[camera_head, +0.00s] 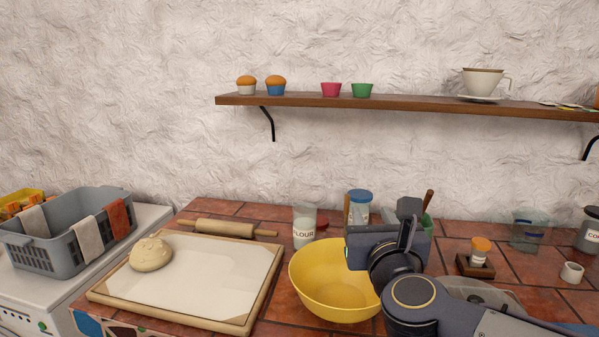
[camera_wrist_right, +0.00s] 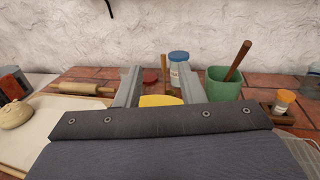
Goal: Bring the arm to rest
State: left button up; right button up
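My right arm (camera_head: 485,318) comes in from the lower right in the head view. My right gripper (camera_head: 408,210) is above the counter, over the right side of the yellow bowl (camera_head: 328,300) as seen there, and partly hides it. In the right wrist view the two fingers of my right gripper (camera_wrist_right: 158,85) stand apart with nothing held between them. A bit of the yellow bowl (camera_wrist_right: 160,100) shows beyond the gripper's body. My left gripper is not in view.
A dough ball (camera_head: 151,254) sits on a board (camera_head: 225,322) with a rolling pin (camera_head: 222,229) behind. A flour jar (camera_head: 305,226), blue-lidded jar (camera_head: 359,207) and green crock (camera_wrist_right: 223,84) stand near the gripper. An orange-lidded jar (camera_head: 480,251) is right. A shelf (camera_head: 400,103) hangs above.

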jog(key=s+d+f+n+g+y+b, duration=0.1)
jog(key=s+d+f+n+g+b, duration=0.25)
jog(key=s+f+n, duration=0.65)
jog(key=s+d+f+n+g+y+b, duration=0.25)
jog(key=s+f+n+g, duration=0.35)
jog(key=f+n, duration=0.75)
jog(key=s+d+f+n+g+b, duration=0.3)
jog(key=s+f+n+b, duration=0.1)
jog(key=s+f+n, duration=0.65)
notch_tip(320, 180, up, 18)
jog(key=w+p, duration=0.1)
jog(key=p, duration=1.8)
jog(key=shift+w+a+f, duration=0.25)
jog(key=shift+w, duration=0.05)
